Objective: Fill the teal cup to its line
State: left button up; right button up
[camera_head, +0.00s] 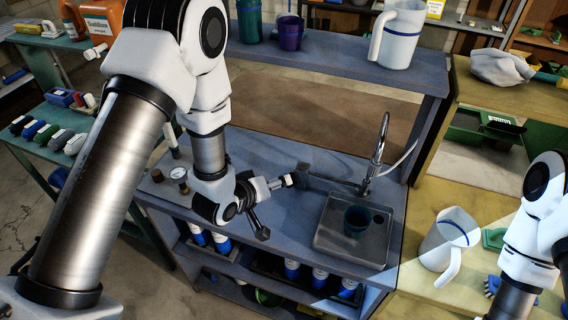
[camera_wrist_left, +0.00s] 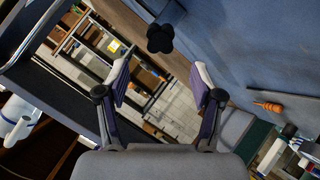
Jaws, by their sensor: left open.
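The teal cup (camera_head: 357,222) stands in the metal sink (camera_head: 335,252) on the blue-grey bench in the head view, open end up. Its fill line and any water inside are too small to make out. A curved metal tap (camera_head: 379,150) rises behind it. My left gripper (camera_head: 283,206) is open and empty, left of the sink and apart from the cup. In the left wrist view its spread fingers (camera_wrist_left: 162,85) have nothing between them, and a black lobed knob (camera_wrist_left: 160,38) shows beyond them. My right arm is at the right edge; its gripper is out of view.
A white pitcher (camera_head: 447,240) stands on the yellow bench at right. Another white pitcher (camera_head: 398,38), a purple cup (camera_head: 290,34) and a green container (camera_head: 249,22) stand on the upper shelf. A pressure gauge (camera_head: 177,173) is left of my gripper. Blue-and-white cartridges (camera_head: 320,279) sit below.

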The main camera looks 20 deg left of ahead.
pick_arm(q)
jog(key=b+x, duration=0.4)
jog(key=x, duration=0.4)
jog(key=shift+f, duration=0.25)
jog(key=shift+w+d, duration=0.1)
jog(key=shift+w, duration=0.2)
jog(key=shift+c, duration=1)
jog(key=c, duration=0.4)
